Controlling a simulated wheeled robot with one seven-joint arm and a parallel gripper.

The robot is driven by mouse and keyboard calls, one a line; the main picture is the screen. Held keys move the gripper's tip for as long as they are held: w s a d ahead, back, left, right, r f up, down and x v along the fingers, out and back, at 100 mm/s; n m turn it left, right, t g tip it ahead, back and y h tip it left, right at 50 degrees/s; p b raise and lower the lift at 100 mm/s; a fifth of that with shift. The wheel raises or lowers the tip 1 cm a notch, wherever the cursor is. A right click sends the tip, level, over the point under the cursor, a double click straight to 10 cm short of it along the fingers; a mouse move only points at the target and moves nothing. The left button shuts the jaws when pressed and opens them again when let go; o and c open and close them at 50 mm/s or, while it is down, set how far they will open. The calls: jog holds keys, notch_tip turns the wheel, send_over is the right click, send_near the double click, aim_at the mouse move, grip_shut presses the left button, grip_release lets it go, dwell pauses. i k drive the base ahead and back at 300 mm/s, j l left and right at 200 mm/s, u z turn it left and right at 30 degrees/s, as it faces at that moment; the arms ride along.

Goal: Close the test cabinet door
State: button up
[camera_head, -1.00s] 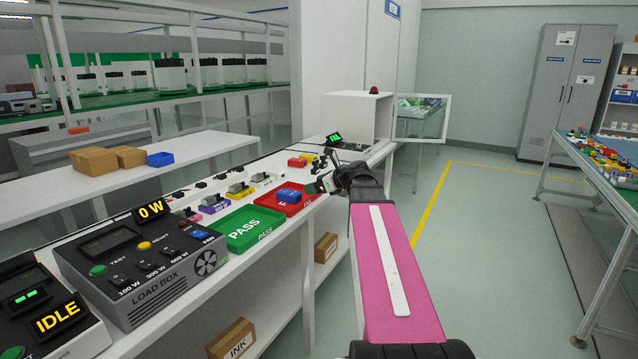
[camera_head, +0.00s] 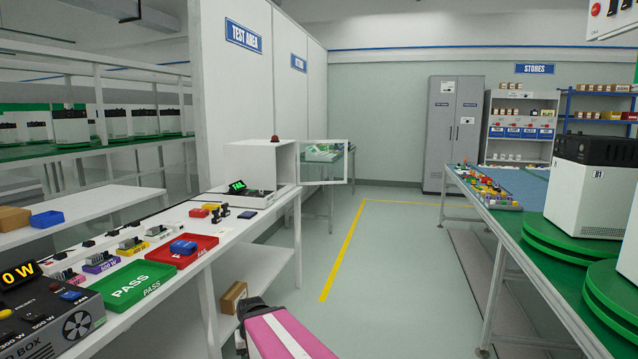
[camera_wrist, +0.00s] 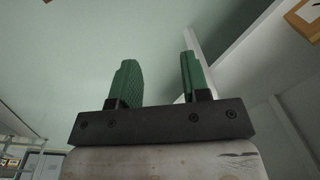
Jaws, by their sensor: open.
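The test cabinet (camera_head: 262,163) is a white box with a red dome on top, at the far end of the white bench. Its door (camera_head: 324,161), a white frame with a clear pane, stands open out to the right, past the bench edge. My gripper (camera_wrist: 158,82) shows in the wrist view with its two green fingers apart and nothing between them. In the head view my pink arm is low at the bottom middle, and the gripper itself does not show clearly there. The arm is well short of the cabinet and door.
The bench holds a green PASS tray (camera_head: 131,288), a red tray (camera_head: 181,251), a load box (camera_head: 55,318) and a green-lit display unit (camera_head: 240,190). A green-topped table (camera_head: 530,255) with white units stands on the right. The floor aisle (camera_head: 390,250) between is clear.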

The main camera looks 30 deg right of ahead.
aim_at(346, 142)
jog(key=z, duration=0.45)
jog(key=i+l+z, duration=0.1)
jog(key=z, duration=0.8)
jog(key=i, duration=5.2)
jog(key=i+l, duration=0.1)
jog(key=i, duration=0.45)
jog(key=i+l, duration=0.15)
jog(key=i, duration=0.4)
jog(key=i+l, duration=0.1)
jog(key=i, duration=0.45)
jog(key=i+u, duration=0.2)
jog(key=u, duration=2.05)
jog(key=j+u, duration=0.1)
jog(key=u, duration=0.75)
jog(key=i+j+u, duration=0.1)
jog(key=u, duration=0.8)
jog(key=i+u, duration=0.1)
jog(key=u, duration=0.35)
